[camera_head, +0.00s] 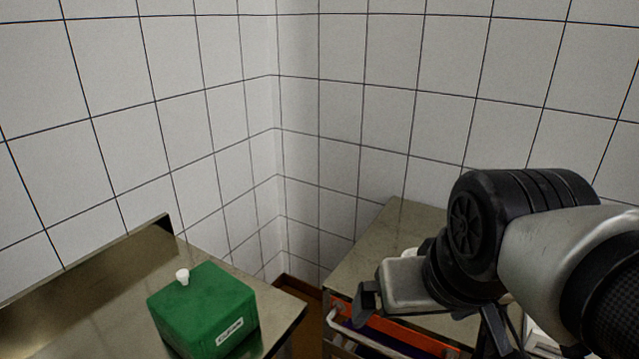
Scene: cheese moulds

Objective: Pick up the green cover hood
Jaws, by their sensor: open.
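The green cover hood (204,312) is a box-shaped cover with a small white knob on top and a white label on its front side. It stands upright on the steel table at the lower left. My gripper (425,325) is to the right of the hood, well apart from it, in front of the second table. It is open, with dark fingers, and I see nothing held in it. The label's text is too small to read surely.
The steel table (90,300) has a raised back edge along the tiled wall. A second table (375,240) stands at the right, with an orange-red part and a pale rail below its top. A gap separates the tables. White items near my arm are partly hidden.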

